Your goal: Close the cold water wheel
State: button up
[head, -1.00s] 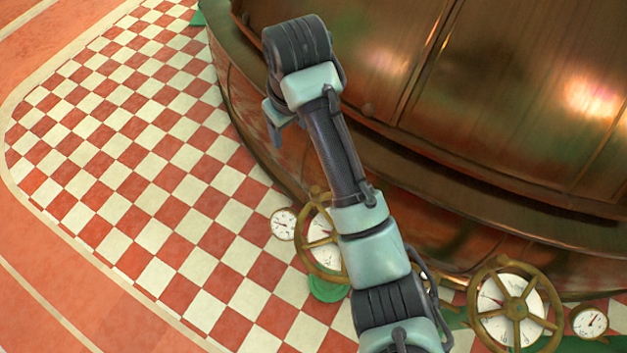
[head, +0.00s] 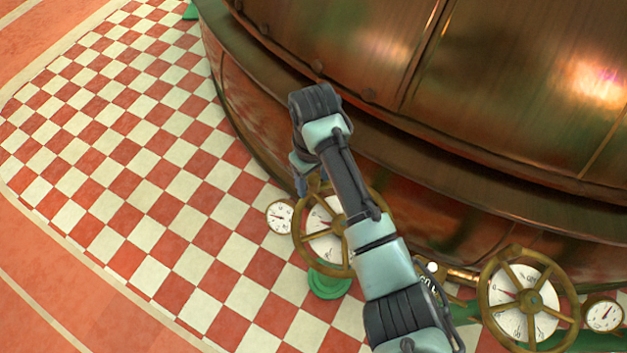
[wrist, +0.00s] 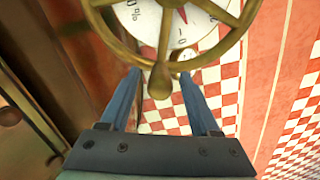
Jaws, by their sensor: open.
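A brass spoked handwheel (head: 303,243) stands in front of a white dial at the kettle's foot, partly hidden by my arm. A second brass handwheel (head: 490,318) with a dial stands to the right. Contact is unclear.
The large copper kettle (head: 330,45) curves close behind the wheels. Small gauges stand beside the left wheel (head: 280,217) and right wheel (head: 603,315). A green round foot (head: 329,283) is below the left wheel. The checkered floor at left is clear.

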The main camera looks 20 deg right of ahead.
jog(key=shift+f, duration=0.35)
grip_shut()
jog(key=shift+r, duration=0.1)
dwell(1.1)
